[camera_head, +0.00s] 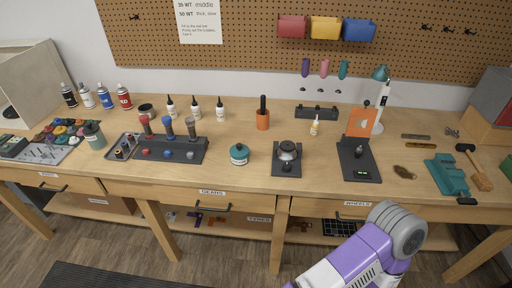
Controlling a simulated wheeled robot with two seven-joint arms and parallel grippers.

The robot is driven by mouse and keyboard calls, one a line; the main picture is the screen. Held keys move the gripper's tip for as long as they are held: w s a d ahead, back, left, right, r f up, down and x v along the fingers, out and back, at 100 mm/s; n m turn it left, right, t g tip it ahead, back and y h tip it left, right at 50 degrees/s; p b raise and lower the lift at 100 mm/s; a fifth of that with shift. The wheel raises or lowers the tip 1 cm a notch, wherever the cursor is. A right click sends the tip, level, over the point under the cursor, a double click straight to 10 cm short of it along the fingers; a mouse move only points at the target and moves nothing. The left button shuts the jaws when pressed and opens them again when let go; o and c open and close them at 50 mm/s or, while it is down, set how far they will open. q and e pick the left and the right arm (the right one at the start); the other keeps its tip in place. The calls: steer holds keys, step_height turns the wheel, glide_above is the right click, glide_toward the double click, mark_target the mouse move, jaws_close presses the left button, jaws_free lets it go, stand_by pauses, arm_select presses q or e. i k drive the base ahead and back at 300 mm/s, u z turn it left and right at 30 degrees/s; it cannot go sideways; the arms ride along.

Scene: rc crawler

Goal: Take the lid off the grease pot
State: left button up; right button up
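The label, if any, is too small to read. Neither of my grippers shows in the head view. Only a purple and white link of my own arm is visible at the lower right, below the bench front and apart from the pot.
Left of the pot is a dark rack (180,156) with screwdriver-like tools. Right of it is a black stand (287,170) with a metal part. An orange cup (263,122) stands behind. A taller teal-grey jar (94,136) is farther left. The bench (225,177) is clear around the pot.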

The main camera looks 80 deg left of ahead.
mark_target(239, 149)
steer(key=u, duration=2.8)
